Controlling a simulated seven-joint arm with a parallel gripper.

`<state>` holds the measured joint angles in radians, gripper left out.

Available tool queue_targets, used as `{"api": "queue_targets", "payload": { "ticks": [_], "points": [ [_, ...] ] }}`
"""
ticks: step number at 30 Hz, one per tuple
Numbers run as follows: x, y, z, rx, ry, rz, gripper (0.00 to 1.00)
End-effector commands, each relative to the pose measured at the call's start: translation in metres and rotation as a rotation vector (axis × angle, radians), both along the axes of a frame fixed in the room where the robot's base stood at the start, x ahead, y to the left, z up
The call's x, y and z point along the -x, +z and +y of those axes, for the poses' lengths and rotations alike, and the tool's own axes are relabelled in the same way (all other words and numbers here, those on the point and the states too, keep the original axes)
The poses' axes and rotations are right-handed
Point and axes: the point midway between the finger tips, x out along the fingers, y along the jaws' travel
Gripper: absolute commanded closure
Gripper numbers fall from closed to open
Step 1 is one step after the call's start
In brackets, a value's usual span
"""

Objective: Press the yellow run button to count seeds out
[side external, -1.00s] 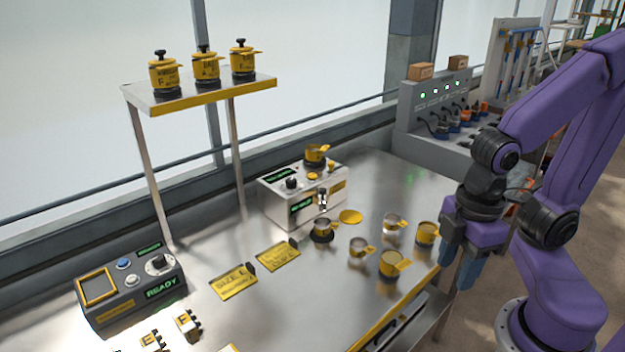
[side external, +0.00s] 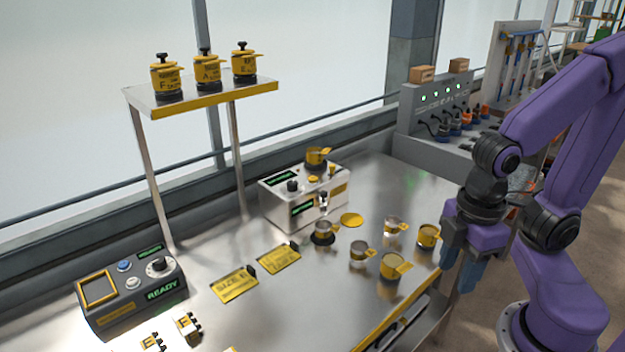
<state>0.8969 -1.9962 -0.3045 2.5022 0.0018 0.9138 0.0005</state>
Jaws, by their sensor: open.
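The seeder (side external: 275,208) is a white box at the middle back of the steel bench, with a yellow cup on top, a black knob and green-lit displays. Small yellow buttons (side external: 314,179) show on its top front edge; I cannot read which is the run button. A cup (side external: 324,229) stands on a dark round base in front of the seeder's spout. My gripper (side external: 462,268) points down at the bench's right edge, open and empty, well to the right of the seeder and touching nothing.
Several cups stand between the seeder and my gripper, including a yellow one (side external: 392,268) and one near the edge (side external: 429,236). A yellow disc (side external: 351,220) lies flat. A grey control box (side external: 131,290) reading READY sits at left. A raised shelf (side external: 205,95) holds yellow canisters.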

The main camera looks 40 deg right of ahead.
Motion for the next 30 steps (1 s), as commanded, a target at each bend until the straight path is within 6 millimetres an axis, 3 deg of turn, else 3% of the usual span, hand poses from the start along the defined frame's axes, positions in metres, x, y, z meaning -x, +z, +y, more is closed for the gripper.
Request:
{"api": "queue_targets", "payload": {
  "ticks": [6, 11, 30],
  "points": [
    [0.0000, 0.0000, 0.0000, 0.000, 0.000, 0.000, 0.53],
    [0.0000, 0.0000, 0.0000, 0.000, 0.000, 0.000, 1.00],
    [0.0000, 0.0000, 0.0000, 0.000, 0.000, 0.000, 1.00]
  ]
}}
